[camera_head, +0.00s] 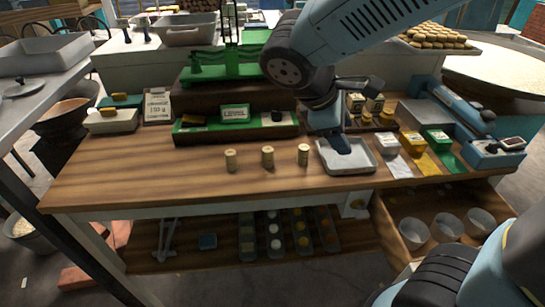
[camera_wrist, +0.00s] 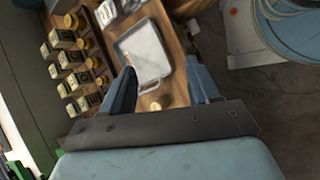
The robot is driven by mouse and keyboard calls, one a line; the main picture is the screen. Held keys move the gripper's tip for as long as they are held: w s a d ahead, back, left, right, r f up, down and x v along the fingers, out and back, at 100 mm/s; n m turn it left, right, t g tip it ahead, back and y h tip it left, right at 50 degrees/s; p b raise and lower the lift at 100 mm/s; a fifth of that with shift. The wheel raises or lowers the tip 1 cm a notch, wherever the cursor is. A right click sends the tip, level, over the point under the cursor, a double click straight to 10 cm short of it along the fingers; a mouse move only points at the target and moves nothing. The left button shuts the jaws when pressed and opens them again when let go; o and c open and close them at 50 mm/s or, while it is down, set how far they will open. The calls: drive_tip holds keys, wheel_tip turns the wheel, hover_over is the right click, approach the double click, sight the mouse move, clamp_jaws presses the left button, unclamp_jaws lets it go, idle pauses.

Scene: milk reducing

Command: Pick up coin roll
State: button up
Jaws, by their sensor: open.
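Three tan coin rolls stand upright in a row on the wooden bench: the left one (camera_head: 230,160), the middle one (camera_head: 267,157) and the right one (camera_head: 303,154). My gripper (camera_head: 340,143) is over the white-grey tray (camera_head: 357,168), to the right of the right coin roll. In the wrist view my gripper (camera_wrist: 160,66) has its two dark fingers wide apart with nothing held. A round tan top, which looks like a coin roll (camera_wrist: 155,105), shows between the fingers near the palm, lower down. The tray (camera_wrist: 160,70) shows beyond it.
White, yellow and green packets (camera_head: 412,142) lie right of the tray. Small boxes (camera_wrist: 62,38) stand at left in the wrist view. The bench left of the rolls is clear.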

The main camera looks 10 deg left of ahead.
drive_tip(key=s+a+f+n+t+h, duration=0.2)
drive_tip(key=a+f+n+t, duration=0.15)
drive_tip(key=a+n, duration=0.5)
drive_tip(key=n+t+y, duration=0.2)
drive_tip(key=n+t, duration=0.3)
drive_tip(key=n, duration=0.1)
approach(265, 151)
drive_tip(key=w+d+f, duration=0.1)
drive_tip(key=w+d, duration=0.1)
drive_tip(key=shift+w+d+f, duration=0.15)
drive_tip(key=shift+w+f, duration=0.1)
drive_tip(key=shift+f, duration=0.1)
drive_tip(key=shift+a+x, duration=0.2)
drive_tip(key=shift+x, duration=1.2)
drive_tip(key=shift+a+x, duration=0.2)
drive_tip(key=shift+x, duration=1.15)
drive_tip(key=shift+w, duration=0.2)
clamp_jaws()
drive_tip(key=shift+r, duration=0.1)
